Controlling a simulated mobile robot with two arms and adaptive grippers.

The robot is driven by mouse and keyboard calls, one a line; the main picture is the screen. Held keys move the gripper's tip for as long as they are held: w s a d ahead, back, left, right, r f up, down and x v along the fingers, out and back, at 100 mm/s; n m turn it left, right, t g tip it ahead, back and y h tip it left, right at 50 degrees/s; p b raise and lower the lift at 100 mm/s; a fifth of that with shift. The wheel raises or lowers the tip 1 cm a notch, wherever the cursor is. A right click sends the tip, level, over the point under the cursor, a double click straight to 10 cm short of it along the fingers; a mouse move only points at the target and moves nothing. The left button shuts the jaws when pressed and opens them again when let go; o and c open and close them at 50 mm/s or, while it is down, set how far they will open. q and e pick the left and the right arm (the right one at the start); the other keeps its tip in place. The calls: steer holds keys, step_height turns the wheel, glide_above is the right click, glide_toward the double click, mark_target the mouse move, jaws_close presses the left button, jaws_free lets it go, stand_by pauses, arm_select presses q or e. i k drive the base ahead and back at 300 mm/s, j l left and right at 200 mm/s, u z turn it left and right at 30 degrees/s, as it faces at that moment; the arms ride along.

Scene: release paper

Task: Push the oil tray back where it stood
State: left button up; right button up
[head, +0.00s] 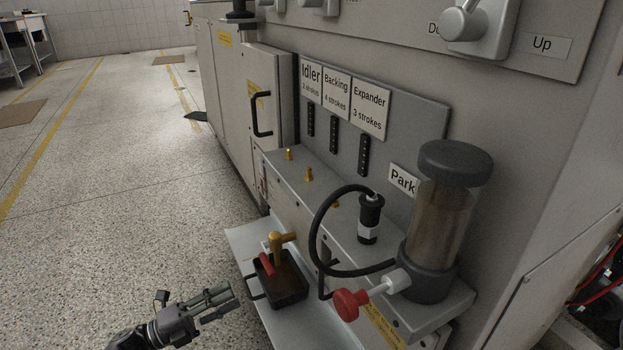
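The oil tray (291,291) is a small, dark, open box in the head view. It sits on a light grey sheet ledge (312,328) at the foot of the machine, below a brass tap (277,240) with a red lever. A thin black handle (252,291) sticks out on its left side. My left gripper (232,297) is just left of the tray, its fingers pointing at the handle side, with a small gap between in the picture. The fingers lie close together, and whether they are shut is unclear. My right gripper is not in view.
A clear oil reservoir (443,220) with a red-knobbed pump lever (351,303) and a black hose (315,232) stands right of the tray. A hand plug (370,220) stands under the stroke labels. The speckled floor (130,220) at left is free.

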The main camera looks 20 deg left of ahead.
mark_target(289, 287)
steer(key=k, duration=1)
